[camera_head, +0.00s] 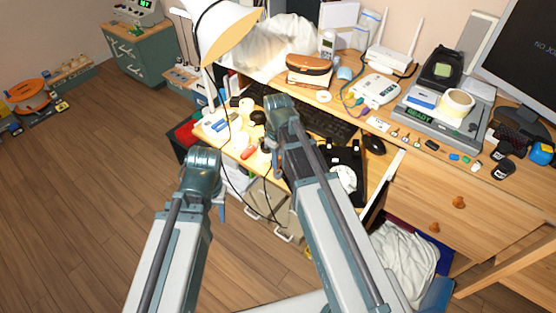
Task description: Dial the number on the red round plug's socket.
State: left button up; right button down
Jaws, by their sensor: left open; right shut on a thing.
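A black dial phone (354,160) with a pale round dial (343,179) sits on the desk, partly hidden behind my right arm. A small red piece (248,153) lies among pale and dark pieces at the desk's left end. I cannot tell whether it is the red round plug, and no socket number is readable. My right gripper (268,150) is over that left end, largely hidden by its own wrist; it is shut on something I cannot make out. My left gripper (220,207) is open, in front of the desk and lower left of the phone.
A lamp (222,28) rises over the desk's left end. A dark keyboard (325,124) lies behind the phone, and a mouse (374,144) stands beside it. A grey device (440,116) and a monitor (525,55) fill the right. Dark cords hang before the desk.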

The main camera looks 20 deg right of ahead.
jog(key=shift+f+b, duration=1.3)
jog(key=shift+f, duration=0.05)
jog(key=shift+r, duration=0.1)
jog(key=c, duration=0.8)
grip_release()
jog(key=shift+o, duration=0.2)
jog(key=shift+r, duration=0.15)
notch_tip(320, 180, up, 14)
jog(key=p, duration=1.4)
jog(key=shift+f, duration=0.25)
jog(key=shift+a, duration=0.1)
jog(key=s+a+r+m+h+p, duration=0.1)
jog(key=s+a+r+m+p, duration=0.1)
jog(key=s+a, duration=0.8)
jog(key=s+m, duration=0.1)
jog(key=s, duration=0.3)
jog(key=shift+s+a+r+m, duration=0.15)
jog(key=shift+r+m, duration=0.2)
jog(key=shift+m, duration=0.05)
